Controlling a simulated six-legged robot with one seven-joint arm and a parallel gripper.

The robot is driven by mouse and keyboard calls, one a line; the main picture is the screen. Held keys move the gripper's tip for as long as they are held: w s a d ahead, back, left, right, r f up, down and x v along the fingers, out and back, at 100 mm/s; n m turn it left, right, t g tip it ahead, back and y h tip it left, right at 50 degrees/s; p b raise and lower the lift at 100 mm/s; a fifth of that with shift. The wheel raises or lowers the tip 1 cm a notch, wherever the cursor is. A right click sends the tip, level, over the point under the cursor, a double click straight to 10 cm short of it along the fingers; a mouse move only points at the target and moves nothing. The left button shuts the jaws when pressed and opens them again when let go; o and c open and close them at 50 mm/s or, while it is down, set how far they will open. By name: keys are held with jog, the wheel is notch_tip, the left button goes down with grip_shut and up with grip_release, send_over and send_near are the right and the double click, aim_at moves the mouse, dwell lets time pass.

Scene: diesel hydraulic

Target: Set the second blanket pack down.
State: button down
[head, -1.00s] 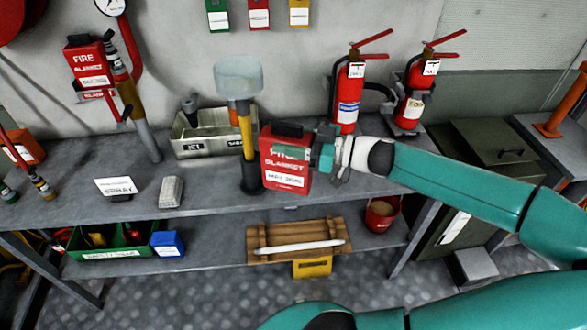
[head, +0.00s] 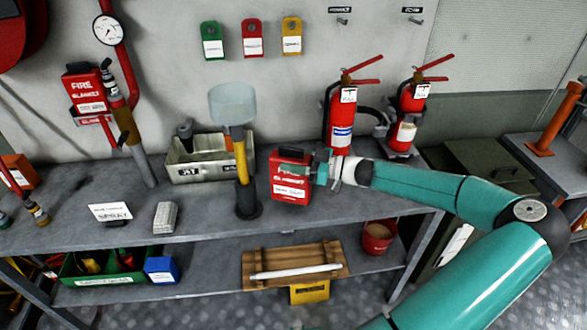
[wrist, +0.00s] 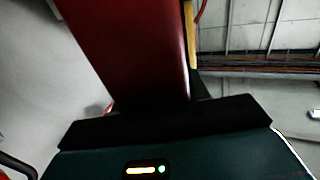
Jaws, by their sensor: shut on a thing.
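A red fire blanket pack (head: 290,180) with a black top and a white label is at the bench's middle in the head view. My gripper (head: 320,168) is shut on its right side. The pack is upright, and I cannot tell whether its base touches the bench top (head: 200,208). In the wrist view the red pack (wrist: 130,45) fills the upper middle, above the dark gripper body (wrist: 165,122). Another fire blanket pack (head: 84,88) is on the wall at the left.
A lamp-like stand (head: 241,170) is close left of the held pack. Two red extinguishers (head: 341,115) (head: 408,115) stand behind to the right. A grey tray (head: 195,170), a white sign (head: 110,212) and a grey block (head: 165,217) occupy the left.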

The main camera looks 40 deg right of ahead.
jog(key=shift+f, duration=1.4)
jog(key=c, duration=0.7)
grip_release()
jog(key=shift+f, duration=0.2)
jog(key=shift+r, duration=0.1)
jog(key=v, duration=1.2)
jog(key=shift+a, duration=0.1)
